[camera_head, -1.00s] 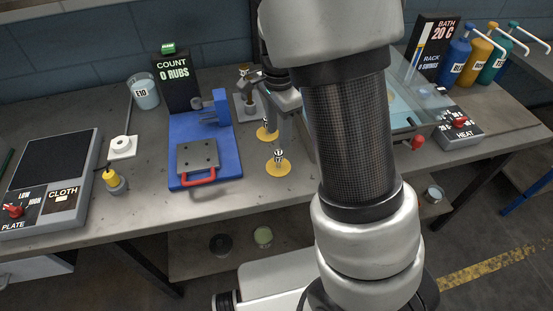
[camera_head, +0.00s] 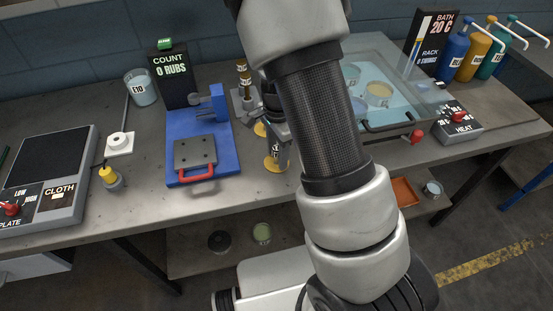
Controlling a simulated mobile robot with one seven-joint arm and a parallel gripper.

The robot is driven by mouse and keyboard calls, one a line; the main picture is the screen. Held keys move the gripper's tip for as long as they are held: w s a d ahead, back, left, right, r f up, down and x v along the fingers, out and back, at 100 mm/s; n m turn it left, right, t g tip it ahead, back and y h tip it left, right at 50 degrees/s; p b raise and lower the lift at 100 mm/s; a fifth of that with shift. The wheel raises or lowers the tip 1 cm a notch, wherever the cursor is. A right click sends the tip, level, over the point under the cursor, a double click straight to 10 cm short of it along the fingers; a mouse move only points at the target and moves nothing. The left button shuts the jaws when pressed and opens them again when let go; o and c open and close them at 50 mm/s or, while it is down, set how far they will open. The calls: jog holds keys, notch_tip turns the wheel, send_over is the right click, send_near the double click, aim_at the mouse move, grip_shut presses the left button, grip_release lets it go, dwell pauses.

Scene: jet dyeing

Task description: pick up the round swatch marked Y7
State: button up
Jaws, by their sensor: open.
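I cannot read a Y7 mark on either. My gripper (camera_head: 281,143) is open, pointing down over the nearer piece; its fingertips are partly hidden by my forearm, and I cannot tell whether they touch the stub.
The blue rig (camera_head: 228,150) with a red handle stands left of the gripper. A clear bath (camera_head: 385,125) with cups stands to the right, behind my arm. A hotplate unit (camera_head: 45,180) sits far left.

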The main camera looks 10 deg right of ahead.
jog(key=shift+c, duration=0.5)
grip_shut()
jog(key=shift+r, duration=0.1)
